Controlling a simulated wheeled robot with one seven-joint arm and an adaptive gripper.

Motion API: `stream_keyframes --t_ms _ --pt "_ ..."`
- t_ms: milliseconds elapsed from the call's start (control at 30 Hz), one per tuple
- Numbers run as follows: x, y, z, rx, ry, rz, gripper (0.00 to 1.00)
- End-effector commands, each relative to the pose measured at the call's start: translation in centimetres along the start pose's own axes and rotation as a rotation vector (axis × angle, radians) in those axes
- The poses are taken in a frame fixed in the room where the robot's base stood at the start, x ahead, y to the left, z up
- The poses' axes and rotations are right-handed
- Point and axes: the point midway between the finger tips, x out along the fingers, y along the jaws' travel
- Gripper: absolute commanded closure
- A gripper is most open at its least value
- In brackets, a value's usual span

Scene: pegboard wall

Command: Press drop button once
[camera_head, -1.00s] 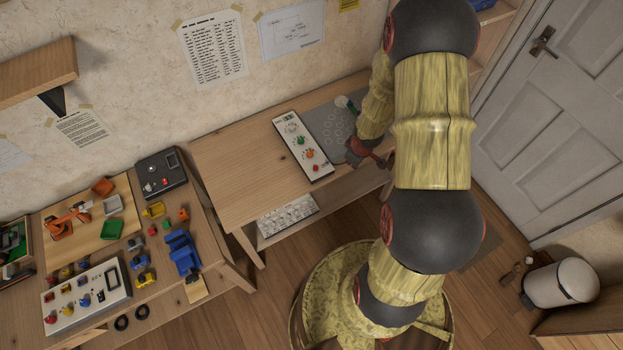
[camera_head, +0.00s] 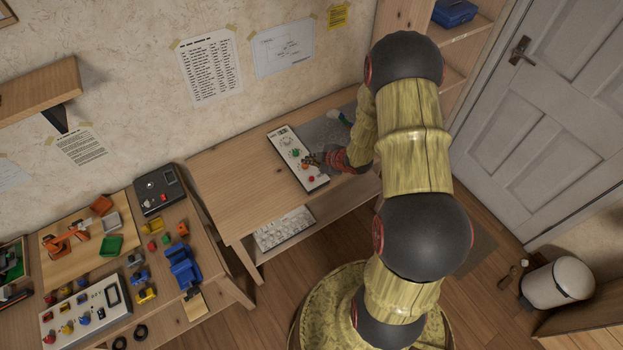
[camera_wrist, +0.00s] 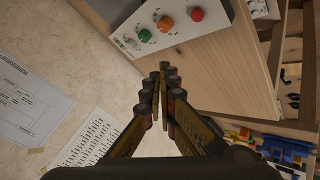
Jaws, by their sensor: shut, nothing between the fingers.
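A white control panel (camera_head: 281,143) lies on the wooden table, with a green knob, an orange knob and a red button (camera_head: 311,178) in a row. In the wrist view the panel (camera_wrist: 188,42) is at the top, with the red button (camera_wrist: 197,14) at its right end. No drop label is readable. My gripper (camera_head: 310,158) is over the panel's right edge near the orange knob, which it partly hides. The wrist view shows my gripper (camera_wrist: 160,78) shut and empty, its tips below the panel in the picture. I cannot tell the height above the panel.
A grey board (camera_head: 325,132) with round marks lies right of the panel, partly behind my arm. The table (camera_head: 228,183) is clear left of the panel. A lower table at the left holds a black control box (camera_head: 158,190), another white panel (camera_head: 80,313) and toy parts.

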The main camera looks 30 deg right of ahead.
Motion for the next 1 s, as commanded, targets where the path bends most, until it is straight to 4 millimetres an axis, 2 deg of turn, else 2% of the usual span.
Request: stream_keyframes --t_ms 267,800,1000 --pt "1.0 -0.8 0.8 0.001 -0.001 -0.001 1.0" --pt "5.7 -4.1 4.2 0.001 -0.001 0.0 1.0" --pt "6.2 -4.5 4.5 0.001 -0.001 0.0 1.0"
